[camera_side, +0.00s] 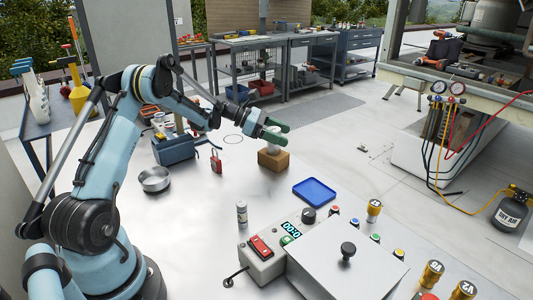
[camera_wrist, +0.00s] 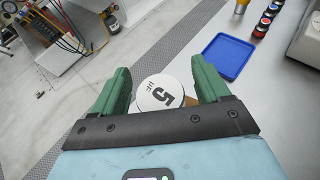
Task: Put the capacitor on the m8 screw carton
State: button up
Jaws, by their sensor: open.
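The capacitor (camera_wrist: 160,93) shows in the wrist view as a round white top marked 15 µF, between my two green fingers. In the side view its pale body (camera_side: 274,149) stands upright on a brown carton (camera_side: 273,161), apparently the m8 screw carton; no label can be read. A corner of the carton (camera_wrist: 192,102) also shows beside the capacitor in the wrist view. My gripper (camera_side: 277,133) is open at the capacitor's top, with a finger on either side and visible gaps. It also shows in the wrist view (camera_wrist: 160,70). Most of the capacitor's sides are hidden there.
A blue tray (camera_side: 314,190) lies right of the carton. A control box (camera_side: 265,258) stands in front, with a small grey cylinder (camera_side: 242,214) beside it. A metal bowl (camera_side: 154,180), a blue toolbox (camera_side: 174,150) and a red tool (camera_side: 216,163) lie to the left.

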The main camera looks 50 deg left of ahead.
jog(key=shift+r, duration=0.1)
jog(key=shift+s+a+r, duration=0.15)
jog(key=shift+a, duration=0.05)
jog(key=v, duration=1)
jog(key=s+d+r+m+g+y, duration=0.2)
jog(key=d+m, duration=0.3)
jog(key=d, duration=0.3)
jog(key=s+d+r+m+g+y, duration=0.1)
jog(key=d+r+m+g+y, duration=0.1)
jog(key=d+m, duration=0.45)
jog(key=s+d+f+m+t+y, duration=0.1)
jog(key=s+d+m+y, duration=0.4)
jog(key=s+d+m, duration=0.5)
jog(key=s+f+m, duration=0.1)
jog(key=s+m, duration=0.2)
jog(key=m, duration=0.2)
jog(key=shift+s+d+f+t+y, duration=0.2)
jog(key=shift+d+f+t+y, duration=0.1)
jog(key=shift+d, duration=0.1)
